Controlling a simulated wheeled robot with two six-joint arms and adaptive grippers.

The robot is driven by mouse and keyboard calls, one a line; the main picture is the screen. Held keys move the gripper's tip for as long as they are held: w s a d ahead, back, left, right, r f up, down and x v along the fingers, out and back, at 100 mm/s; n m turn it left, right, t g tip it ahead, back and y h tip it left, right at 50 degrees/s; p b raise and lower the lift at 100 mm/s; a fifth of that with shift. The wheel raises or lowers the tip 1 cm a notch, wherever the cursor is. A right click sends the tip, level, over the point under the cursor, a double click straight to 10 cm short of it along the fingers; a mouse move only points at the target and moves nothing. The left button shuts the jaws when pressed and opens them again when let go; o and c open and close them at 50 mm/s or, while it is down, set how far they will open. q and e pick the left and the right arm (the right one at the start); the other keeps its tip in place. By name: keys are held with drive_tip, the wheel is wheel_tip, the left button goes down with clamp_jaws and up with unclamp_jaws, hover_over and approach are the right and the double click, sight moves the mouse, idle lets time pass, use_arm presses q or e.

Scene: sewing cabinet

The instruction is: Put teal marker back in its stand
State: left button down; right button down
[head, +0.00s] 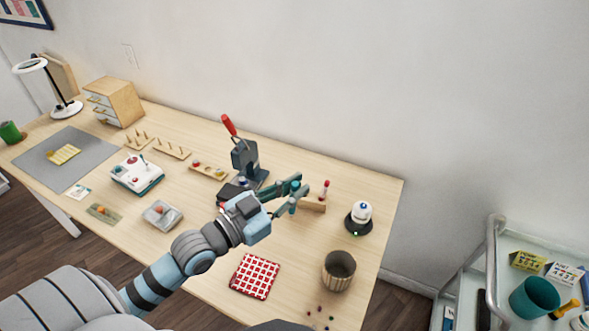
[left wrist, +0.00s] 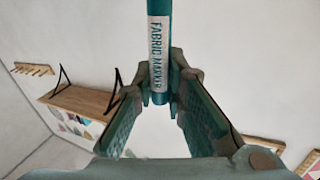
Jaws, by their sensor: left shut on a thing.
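The teal marker (left wrist: 160,50), labelled "FABRIC MARKER", is held between the fingertips of my left gripper (left wrist: 160,95) in the left wrist view. The marker's upper end runs out of that frame. In the head view my left gripper (head: 298,192) is over the back right part of the desk, shut on the marker and largely covering it. A small wooden stand (head: 315,206) is right beside the gripper, partly hidden by it. A red-topped marker (head: 326,186) stands upright in the stand. I cannot tell whether the teal marker touches the stand. My right gripper is out of view.
A dark press with a red handle (head: 244,157) stands close behind and left of the gripper. A white round device on a black base (head: 360,216) is to the right. A ribbed cup (head: 338,272) and a red checked cloth (head: 254,276) are in front.

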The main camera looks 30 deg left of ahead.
use_arm(q)
drive_tip(key=w+a+f+n+y+b, duration=0.2)
drive_tip(key=w+a+f+b, duration=0.2)
drive_tip(key=w+f+b, duration=0.2)
drive_tip(key=w+a+f+n+t+y+b, duration=0.1)
drive_tip(key=w+a+f+n+y+b, duration=0.2)
drive_tip(key=w+f+b, duration=0.3)
drive_tip(key=w+a+f, duration=0.1)
drive_tip(key=w+f, duration=0.4)
drive_tip(key=w, duration=0.4)
drive_tip(key=shift+w+b, duration=0.15)
drive_tip(key=shift+b, duration=0.15)
drive_tip(key=shift+f+b, duration=1.9)
drive_tip(key=shift+b, duration=0.55)
idle(3.2)
